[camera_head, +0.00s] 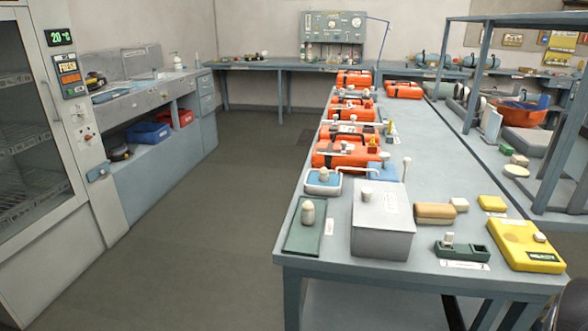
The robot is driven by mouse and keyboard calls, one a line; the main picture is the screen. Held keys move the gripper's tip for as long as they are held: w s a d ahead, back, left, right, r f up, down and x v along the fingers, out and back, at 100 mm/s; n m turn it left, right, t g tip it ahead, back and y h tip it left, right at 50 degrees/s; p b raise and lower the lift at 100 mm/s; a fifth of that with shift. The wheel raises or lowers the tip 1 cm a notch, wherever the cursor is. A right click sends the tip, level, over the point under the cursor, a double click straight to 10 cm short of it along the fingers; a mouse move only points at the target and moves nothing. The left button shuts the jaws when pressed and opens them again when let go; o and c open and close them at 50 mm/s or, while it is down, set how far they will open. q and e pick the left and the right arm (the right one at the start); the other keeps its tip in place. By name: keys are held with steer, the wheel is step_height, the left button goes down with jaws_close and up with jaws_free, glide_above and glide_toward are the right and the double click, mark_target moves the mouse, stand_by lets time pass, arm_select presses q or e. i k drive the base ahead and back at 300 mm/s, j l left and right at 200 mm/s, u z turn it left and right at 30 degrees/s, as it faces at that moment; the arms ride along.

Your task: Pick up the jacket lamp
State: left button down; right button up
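I cannot tell for certain which item is the jacket lamp. Small pale items stand on the near end of the long grey table (340,258). One is a cream rounded piece (308,212) upright on a green mat (301,241). Another whitish piece (448,239) stands in a dark green two-part holder (474,253). A yellow box (526,246) with a pale round knob lies at the right corner. Neither of my grippers shows in the head view.
A grey metal box (382,239) stands at the near end, with a tan roll (435,213) beside it. Several orange cases (345,154) line the table behind. A grey shelf frame (489,70) stands at right. The floor (190,230) left of the table is clear.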

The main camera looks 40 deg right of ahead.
mark_target(323, 173)
steer(key=z, duration=0.85)
